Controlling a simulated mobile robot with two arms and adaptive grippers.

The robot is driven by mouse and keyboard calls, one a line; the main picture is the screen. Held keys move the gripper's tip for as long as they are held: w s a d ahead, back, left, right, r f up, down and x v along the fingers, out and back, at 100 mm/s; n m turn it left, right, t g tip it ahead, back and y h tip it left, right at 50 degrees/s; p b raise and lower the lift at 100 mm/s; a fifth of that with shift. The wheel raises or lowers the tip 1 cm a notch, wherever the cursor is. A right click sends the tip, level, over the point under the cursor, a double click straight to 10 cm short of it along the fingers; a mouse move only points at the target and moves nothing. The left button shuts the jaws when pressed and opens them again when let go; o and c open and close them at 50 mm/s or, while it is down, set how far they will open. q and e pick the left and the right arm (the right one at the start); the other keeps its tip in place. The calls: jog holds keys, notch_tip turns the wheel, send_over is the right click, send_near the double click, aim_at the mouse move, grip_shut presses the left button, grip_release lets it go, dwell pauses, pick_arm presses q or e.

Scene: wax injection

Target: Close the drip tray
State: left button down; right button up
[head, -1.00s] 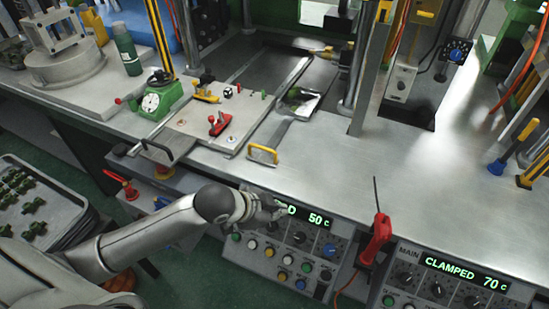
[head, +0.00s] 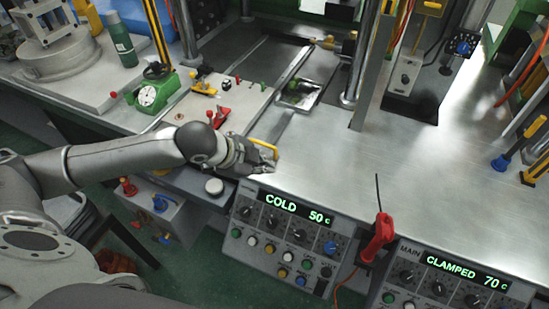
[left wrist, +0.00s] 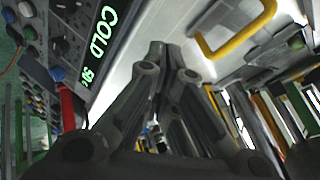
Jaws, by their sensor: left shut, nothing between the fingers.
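The drip tray (head: 302,93) is a small metal pan with something dark green in it, at the back of the bench in the head view. A flat grey strip runs from it toward the front edge and ends in a yellow handle (head: 263,147). The handle also shows in the left wrist view (left wrist: 238,42). My left gripper (head: 268,168) is shut and empty, just in front of the handle near the bench edge. In the left wrist view its fingertips (left wrist: 168,55) are together, left of the handle. Whether they touch it I cannot tell. My right gripper is not in view.
Control panels (head: 285,235) hang below the bench edge. A red tool (head: 377,238) with an upright thin tip stands between them. The bench top (head: 320,165) to the right is clear.

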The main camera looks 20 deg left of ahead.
pick_arm(q)
jog(key=x, duration=0.5)
jog(key=shift+w+d+f, duration=0.1)
jog(key=shift+f, duration=0.05)
jog(key=shift+w+a+p, duration=0.25)
jog(key=shift+w+p, duration=0.25)
jog(key=shift+w, duration=0.6)
jog(key=shift+w+a, duration=0.2)
jog(key=shift+w, duration=0.6)
jog(key=shift+w, duration=0.15)
